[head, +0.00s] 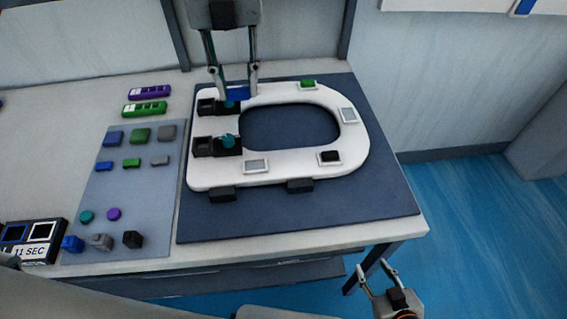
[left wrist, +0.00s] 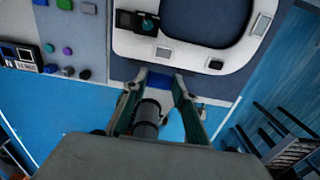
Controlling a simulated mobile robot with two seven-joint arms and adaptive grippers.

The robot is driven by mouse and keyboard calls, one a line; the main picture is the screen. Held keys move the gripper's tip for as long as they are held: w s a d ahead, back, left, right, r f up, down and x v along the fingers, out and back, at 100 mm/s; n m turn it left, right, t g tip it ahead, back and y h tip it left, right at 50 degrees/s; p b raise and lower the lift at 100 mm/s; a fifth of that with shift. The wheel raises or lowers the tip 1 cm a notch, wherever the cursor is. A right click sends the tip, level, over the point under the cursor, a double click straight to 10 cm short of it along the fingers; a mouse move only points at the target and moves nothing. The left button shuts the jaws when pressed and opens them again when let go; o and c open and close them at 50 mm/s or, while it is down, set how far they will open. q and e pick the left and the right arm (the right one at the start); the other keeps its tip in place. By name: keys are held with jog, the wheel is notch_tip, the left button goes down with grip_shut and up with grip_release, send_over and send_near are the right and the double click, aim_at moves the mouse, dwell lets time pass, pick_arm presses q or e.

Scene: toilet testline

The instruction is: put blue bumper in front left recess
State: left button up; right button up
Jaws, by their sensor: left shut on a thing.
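In the left wrist view the blue bumper (left wrist: 161,79) shows between the fingertips, apart from the seat's near edge in the picture. The seat has a pale recess (head: 256,166) at its near left, a recess with a black bumper (head: 330,156) at its near right, a green bumper (head: 308,85) at the far side and another pale recess (head: 348,115) at right. My right gripper (head: 373,266) is open and empty.
Black hinge blocks with teal knobs (head: 226,143) stand at the seat's left. A grey mat (head: 148,190) at left holds several coloured blocks and round pieces. A timer box (head: 35,241) stands at the near left corner. The dark mat's near right part (head: 370,208) is clear.

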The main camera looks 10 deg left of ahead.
aim_at(255, 164)
pick_arm(q)
jog(key=shift+w+d+r, duration=0.1)
jog(key=shift+d, duration=0.25)
jog(key=shift+d+f, duration=0.2)
notch_tip(255, 164, down, 20)
jog(key=shift+r+b, duration=0.2)
jog(key=shift+b, duration=0.1)
jog(key=shift+f, duration=0.15)
jog(key=o, duration=0.8)
